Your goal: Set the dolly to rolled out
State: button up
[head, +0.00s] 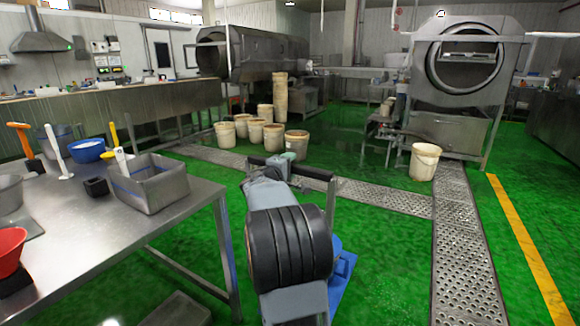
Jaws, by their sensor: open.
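The dolly (343,268) is on the green floor just ahead of me, mostly hidden behind my arm. A blue low part of it shows to the right of the arm. A dark horizontal bar (318,173) with an upright at its right end, which looks like its push handle, stands beyond the arm. My arm, with a black ribbed section, reaches forward over the dolly toward this bar. The fingers of my gripper are hidden behind the arm's own links, so I cannot tell whether they touch the bar.
A steel table (120,235) with a grey bin (150,190) and tools stands close on the left. Several buckets and a rotary drum (255,52) are ahead. Another drum (465,65) and a bucket (424,162) are right. Open green floor lies right of my arm, beside a drain grate (460,250).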

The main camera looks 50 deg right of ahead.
jog(key=shift+d, duration=0.2)
jog(key=shift+c, duration=0.4)
grip_shut()
